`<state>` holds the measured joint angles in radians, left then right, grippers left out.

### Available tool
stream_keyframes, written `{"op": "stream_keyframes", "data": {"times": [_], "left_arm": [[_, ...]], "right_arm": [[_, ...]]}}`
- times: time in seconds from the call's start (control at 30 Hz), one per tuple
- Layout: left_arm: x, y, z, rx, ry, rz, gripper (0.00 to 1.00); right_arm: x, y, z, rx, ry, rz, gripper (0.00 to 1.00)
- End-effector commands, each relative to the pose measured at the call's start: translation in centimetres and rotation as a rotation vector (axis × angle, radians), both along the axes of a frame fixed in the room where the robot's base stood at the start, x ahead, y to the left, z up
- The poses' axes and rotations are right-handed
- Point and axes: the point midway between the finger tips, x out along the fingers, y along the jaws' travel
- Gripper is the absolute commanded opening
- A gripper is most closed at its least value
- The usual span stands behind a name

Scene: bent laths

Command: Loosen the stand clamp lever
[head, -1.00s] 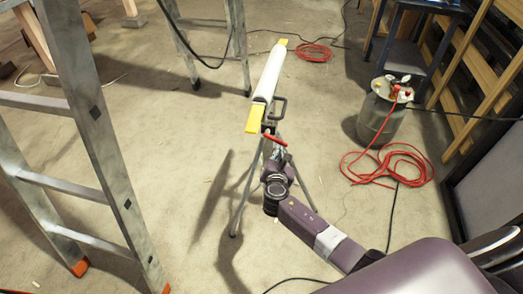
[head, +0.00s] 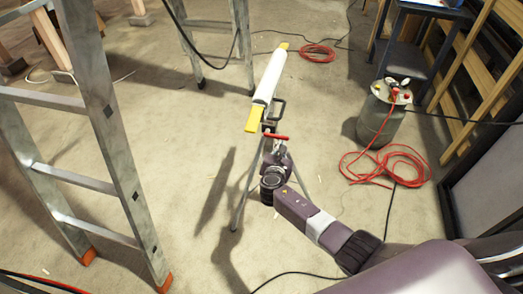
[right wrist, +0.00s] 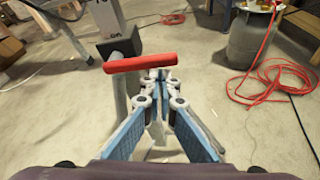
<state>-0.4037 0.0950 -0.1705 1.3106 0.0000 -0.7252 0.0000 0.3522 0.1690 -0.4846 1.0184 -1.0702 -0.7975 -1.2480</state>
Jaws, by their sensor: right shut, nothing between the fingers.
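The stand (head: 240,200) is a thin-legged tripod in the middle of the head view, with a white tube with yellow ends (head: 266,80) on top. Its clamp lever (head: 277,137) is a red bar, lying nearly level in that view. In the right wrist view the red lever (right wrist: 140,62) crosses just beyond the fingertips, slightly to the left. My right gripper (head: 277,149) is shut and empty, its tips (right wrist: 158,78) close to the lever. Whether they touch it I cannot tell. My arm partly hides the stand's lower part. My left gripper is not in view.
A metal ladder (head: 108,130) stands at left. A grey tank (head: 380,118) and a coiled red hose (head: 385,165) are at right, with another red coil (head: 318,54) farther back. Black cables cross the floor. The concrete between ladder and stand is clear.

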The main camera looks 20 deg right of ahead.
Motion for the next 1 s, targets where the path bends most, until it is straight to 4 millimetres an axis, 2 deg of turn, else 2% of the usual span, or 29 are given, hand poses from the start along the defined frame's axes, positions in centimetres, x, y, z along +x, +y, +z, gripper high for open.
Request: {"op": "stream_keyframes", "data": {"times": [0.67, 0.87, 1.0], "left_arm": [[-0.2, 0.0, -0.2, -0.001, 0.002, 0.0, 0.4], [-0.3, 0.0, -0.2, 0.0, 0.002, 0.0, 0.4], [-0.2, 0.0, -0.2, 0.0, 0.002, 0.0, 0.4]], "right_arm": [[0.0, 0.2, 0.8, -0.002, -0.011, 0.001, 0.0], [-2.0, 1.3, 1.3, 0.0, -0.008, 0.001, 0.0], [-4.1, 2.5, 1.9, 0.001, -0.005, 0.002, 0.0]]}}
